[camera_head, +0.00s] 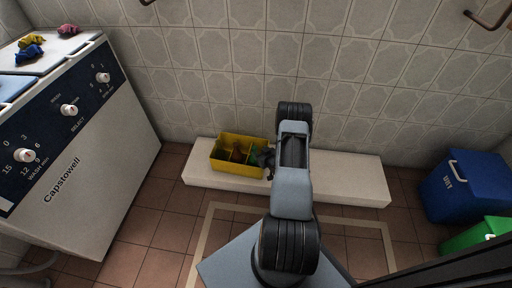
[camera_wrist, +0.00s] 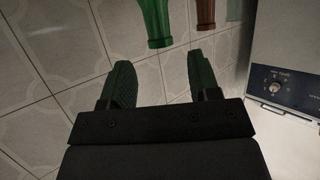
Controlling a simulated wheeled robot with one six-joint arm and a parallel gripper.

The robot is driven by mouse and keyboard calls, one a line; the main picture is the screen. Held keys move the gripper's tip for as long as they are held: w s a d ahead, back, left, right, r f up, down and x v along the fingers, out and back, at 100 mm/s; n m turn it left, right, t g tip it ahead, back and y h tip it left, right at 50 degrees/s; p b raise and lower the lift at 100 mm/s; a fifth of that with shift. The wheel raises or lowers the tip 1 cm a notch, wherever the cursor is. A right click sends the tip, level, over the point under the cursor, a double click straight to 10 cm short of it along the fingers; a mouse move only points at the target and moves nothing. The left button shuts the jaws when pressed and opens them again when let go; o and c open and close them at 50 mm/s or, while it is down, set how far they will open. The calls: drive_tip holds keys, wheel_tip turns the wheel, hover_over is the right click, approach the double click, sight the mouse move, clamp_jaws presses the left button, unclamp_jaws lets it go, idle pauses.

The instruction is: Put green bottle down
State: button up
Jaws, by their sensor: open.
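A green bottle (camera_wrist: 155,20) shows at the top of the wrist view, its mouth end towards my gripper. My gripper (camera_wrist: 160,62) is open, with a finger to either side and nothing between them. The bottle's end lies just beyond the fingertips, apart from both fingers as far as I can see. In the head view my gripper (camera_head: 268,159) is at the right end of a yellow crate (camera_head: 236,168) that holds brown and green bottles. The rest of the green bottle is out of the wrist view.
A washing machine (camera_head: 100,160) is left; blue (camera_head: 465,185) and green (camera_head: 475,237) bins are right.

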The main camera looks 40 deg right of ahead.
drive_tip(key=a+r+g+h+p, duration=0.1)
drive_tip(key=a+r+g, duration=0.25)
drive_tip(key=r, duration=0.85)
drive_tip(key=a+r+g+h, duration=0.15)
drive_tip(key=a+r, duration=0.35)
drive_tip(key=r, duration=0.7)
drive_tip(key=s+a+r+g+y, duration=0.1)
drive_tip(key=s+a+r+g, duration=0.2)
drive_tip(key=s+a+r, duration=0.3)
drive_tip(key=s+a+r+g+y, duration=0.2)
drive_tip(key=s+a+r, duration=0.5)
drive_tip(key=s+a, duration=0.4)
drive_tip(key=shift+s+a+n+g, duration=0.2)
drive_tip(key=shift+s+n+g, duration=0.2)
drive_tip(key=shift+s, duration=0.55)
